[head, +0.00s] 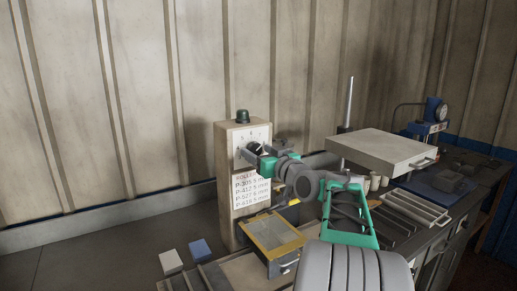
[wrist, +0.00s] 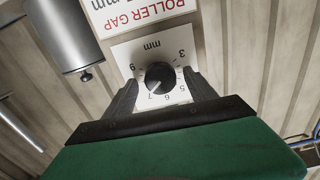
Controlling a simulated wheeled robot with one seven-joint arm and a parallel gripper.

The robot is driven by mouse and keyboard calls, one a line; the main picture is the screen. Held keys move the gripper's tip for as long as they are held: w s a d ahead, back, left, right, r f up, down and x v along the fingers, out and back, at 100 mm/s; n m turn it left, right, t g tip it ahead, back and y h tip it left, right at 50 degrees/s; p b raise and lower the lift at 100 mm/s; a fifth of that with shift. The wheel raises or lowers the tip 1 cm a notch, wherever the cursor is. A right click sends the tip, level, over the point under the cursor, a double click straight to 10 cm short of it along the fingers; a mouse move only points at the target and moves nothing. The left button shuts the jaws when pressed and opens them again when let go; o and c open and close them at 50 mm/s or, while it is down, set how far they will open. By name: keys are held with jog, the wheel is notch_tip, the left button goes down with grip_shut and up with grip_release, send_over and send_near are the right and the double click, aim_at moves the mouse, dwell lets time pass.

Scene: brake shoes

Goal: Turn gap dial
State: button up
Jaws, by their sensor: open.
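The gap dial is a black round knob (wrist: 160,76) on a white scale plate (wrist: 150,51) marked in mm, which appears upside down in the wrist view. A light mark on the knob appears to point near the 7. My gripper (wrist: 160,88) is open, with one dark finger on each side of the knob; I cannot tell whether they touch it. In the head view my gripper (head: 256,150) is at the plate (head: 248,134) on a beige upright post (head: 229,165) and mostly hides the knob.
A ROLLER GAP card (head: 251,188) with several part numbers and mm values is below the dial. A yellow-framed tray (head: 273,233) is at the post's foot. A white and a blue block (head: 200,249) lie left. A beige box (head: 380,150) stands right. A grey cylinder (wrist: 68,35) is beside the card.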

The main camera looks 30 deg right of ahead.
jog(key=shift+w, duration=0.2)
jog(key=shift+c, duration=0.5)
jog(key=c, duration=1.3)
jog(key=shift+f+b, duration=0.15)
jog(key=shift+b, duration=0.4)
